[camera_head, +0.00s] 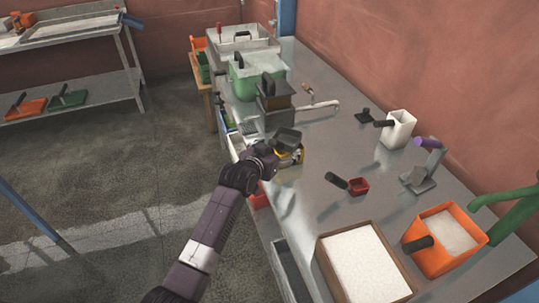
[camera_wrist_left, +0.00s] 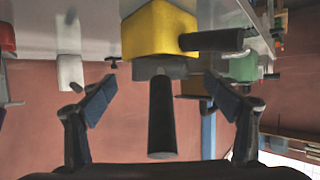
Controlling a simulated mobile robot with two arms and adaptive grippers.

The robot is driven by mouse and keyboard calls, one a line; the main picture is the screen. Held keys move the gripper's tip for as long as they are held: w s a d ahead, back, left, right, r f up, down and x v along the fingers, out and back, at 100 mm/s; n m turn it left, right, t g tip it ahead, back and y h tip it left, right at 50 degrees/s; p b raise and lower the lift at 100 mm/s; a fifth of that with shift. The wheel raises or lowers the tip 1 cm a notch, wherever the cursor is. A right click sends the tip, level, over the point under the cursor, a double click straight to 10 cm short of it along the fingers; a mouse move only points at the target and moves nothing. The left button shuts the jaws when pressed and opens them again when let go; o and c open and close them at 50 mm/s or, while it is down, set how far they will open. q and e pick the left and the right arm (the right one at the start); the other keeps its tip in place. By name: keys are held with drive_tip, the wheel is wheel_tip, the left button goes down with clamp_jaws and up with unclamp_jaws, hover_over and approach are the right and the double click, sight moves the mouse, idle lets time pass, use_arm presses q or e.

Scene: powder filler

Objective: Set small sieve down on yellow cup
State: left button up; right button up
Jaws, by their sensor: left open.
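The yellow cup (camera_head: 292,157) stands near the left edge of the steel table. In the left wrist view, which looks upside down, the cup (camera_wrist_left: 160,28) has a black handle pointing right. The small grey sieve (camera_head: 287,138) sits at the cup's rim, and it also shows in the wrist view (camera_wrist_left: 163,67) with its dark handle (camera_wrist_left: 162,115) pointing toward the camera. My left gripper (camera_head: 266,157) is beside the cup. Its fingers (camera_wrist_left: 160,85) are spread on both sides of the sieve handle, with gaps, and hold nothing. My right gripper is not in view.
A brown-topped box (camera_head: 274,101) and a green container (camera_head: 243,82) stand behind the cup. A small red scoop (camera_head: 358,186), a white cup (camera_head: 398,128), an orange bin (camera_head: 443,240) and a wooden tray of white powder (camera_head: 362,264) are to the right. The table middle is mostly clear.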

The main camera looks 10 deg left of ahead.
use_arm(q)
drive_tip(key=v, duration=0.8)
drive_tip(key=s+a+f+g+y, duration=0.1)
drive_tip(key=s+f+g, duration=0.1)
drive_tip(key=s+f, duration=0.45)
drive_tip(key=s+a+f+g, duration=0.1)
drive_tip(key=s+f+g, duration=0.25)
drive_tip(key=s, duration=0.65)
drive_tip(key=s+a+f+g+y, duration=0.1)
drive_tip(key=s+f+g, duration=0.1)
drive_tip(key=s, duration=0.9)
drive_tip(key=s+a+f+g, duration=0.1)
drive_tip(key=s+f+g, duration=0.15)
drive_tip(key=s, duration=0.85)
wheel_tip(320, 180, down, 29)
drive_tip(key=s+g+b, duration=0.1)
drive_tip(key=s+b, duration=0.1)
drive_tip(key=b, duration=0.1)
drive_tip(key=s+a+f+g+b, duration=0.1)
drive_tip(key=s+a+f+b, duration=0.1)
drive_tip(key=s+f, duration=1.4)
wheel_tip(320, 180, down, 2)
drive_tip(key=shift+s+a+f, duration=0.15)
drive_tip(key=shift+s+a, duration=0.25)
drive_tip(key=shift+a, duration=0.3)
